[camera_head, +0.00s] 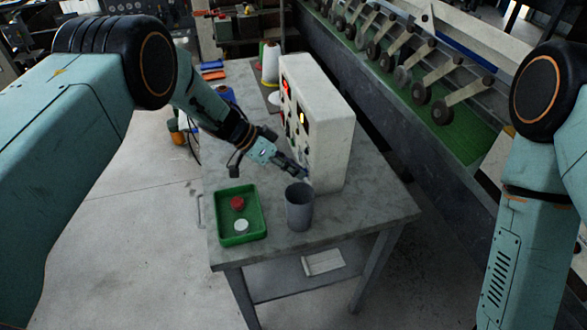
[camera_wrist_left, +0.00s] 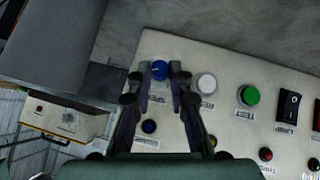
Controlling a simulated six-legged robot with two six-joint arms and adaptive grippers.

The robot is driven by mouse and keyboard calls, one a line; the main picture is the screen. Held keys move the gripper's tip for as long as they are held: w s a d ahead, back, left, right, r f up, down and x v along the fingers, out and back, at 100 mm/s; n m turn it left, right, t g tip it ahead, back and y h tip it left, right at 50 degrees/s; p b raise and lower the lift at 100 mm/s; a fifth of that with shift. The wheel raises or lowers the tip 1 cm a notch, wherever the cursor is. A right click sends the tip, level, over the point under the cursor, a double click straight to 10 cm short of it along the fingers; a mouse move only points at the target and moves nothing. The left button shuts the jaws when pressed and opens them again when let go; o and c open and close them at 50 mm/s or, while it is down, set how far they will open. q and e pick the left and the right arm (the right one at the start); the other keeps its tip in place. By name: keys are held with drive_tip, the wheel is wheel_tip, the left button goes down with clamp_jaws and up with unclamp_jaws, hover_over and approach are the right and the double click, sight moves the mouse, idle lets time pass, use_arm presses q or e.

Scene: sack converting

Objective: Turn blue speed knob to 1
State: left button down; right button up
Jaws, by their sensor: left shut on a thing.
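The blue knob (camera_wrist_left: 160,70) is on the face of a pale control panel (camera_wrist_left: 225,130) in the left wrist view. The fingertips of my left gripper (camera_wrist_left: 162,73) stand on either side of it, and the gripper is shut on it. Any scale marks and the knob's setting are too small to read. The label under it is partly covered by the fingers. In the head view my left gripper (camera_head: 302,174) reaches the lower front of the white control box (camera_head: 325,115). The knob cannot be made out there. My right gripper is out of view.
A white button (camera_wrist_left: 206,83), a green button (camera_wrist_left: 249,95), a black rocker switch (camera_wrist_left: 288,107) and a dark blue button (camera_wrist_left: 149,126) are nearby on the panel. A grey cup (camera_head: 299,207) and a green tray (camera_head: 221,227) stand close to my left gripper on the table (camera_head: 372,205).

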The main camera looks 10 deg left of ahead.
use_arm(q)
drive_tip(key=shift+f, duration=0.1)
drive_tip(key=c, duration=1.2)
unclamp_jaws()
drive_tip(key=v, duration=1.2)
